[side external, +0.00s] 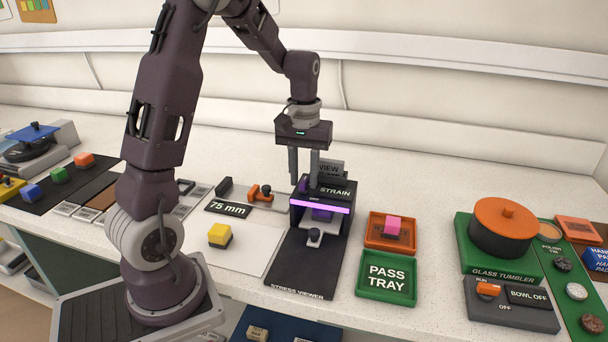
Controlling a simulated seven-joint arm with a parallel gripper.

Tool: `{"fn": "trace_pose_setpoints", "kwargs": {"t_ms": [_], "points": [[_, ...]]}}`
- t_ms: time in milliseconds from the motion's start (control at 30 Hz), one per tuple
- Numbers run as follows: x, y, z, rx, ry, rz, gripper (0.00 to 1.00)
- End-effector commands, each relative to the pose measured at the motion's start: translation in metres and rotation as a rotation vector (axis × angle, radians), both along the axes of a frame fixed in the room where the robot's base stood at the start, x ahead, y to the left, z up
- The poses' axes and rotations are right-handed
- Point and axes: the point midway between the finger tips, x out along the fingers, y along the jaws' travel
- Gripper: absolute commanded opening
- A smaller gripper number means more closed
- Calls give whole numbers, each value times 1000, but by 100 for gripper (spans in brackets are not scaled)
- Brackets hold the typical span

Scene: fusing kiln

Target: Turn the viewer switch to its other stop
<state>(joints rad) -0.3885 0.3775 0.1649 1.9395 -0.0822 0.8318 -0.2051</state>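The stress viewer (297,222) is a dark box with a glowing violet strip across its front and a dark base plate reaching forward. A small purple part (303,185), which looks like the viewer switch, stands on its top at the left, partly hidden by my fingers. A STRAIN label (336,191) is to its right and a small OFF mark is below it. My gripper (304,183) points down over the viewer's top left. Its fingers are apart, with the purple part showing between the tips; contact cannot be made out.
A VIEW sign (329,168) stands behind the viewer, close to my right finger. An orange tray (375,240) with a pink block and the green pass tray (386,288) are to the right. A yellow block (220,235) sits on a pale plate to the left.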

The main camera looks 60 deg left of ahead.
Motion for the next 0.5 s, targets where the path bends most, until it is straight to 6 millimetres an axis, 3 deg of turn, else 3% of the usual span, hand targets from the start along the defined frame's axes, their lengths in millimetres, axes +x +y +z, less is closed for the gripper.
{"fn": "trace_pose_setpoints", "kwargs": {"t_ms": [333,500], "points": [[1,0,3,1,-3,-2,35],[1,1,36,4,-6,-2,35]]}}
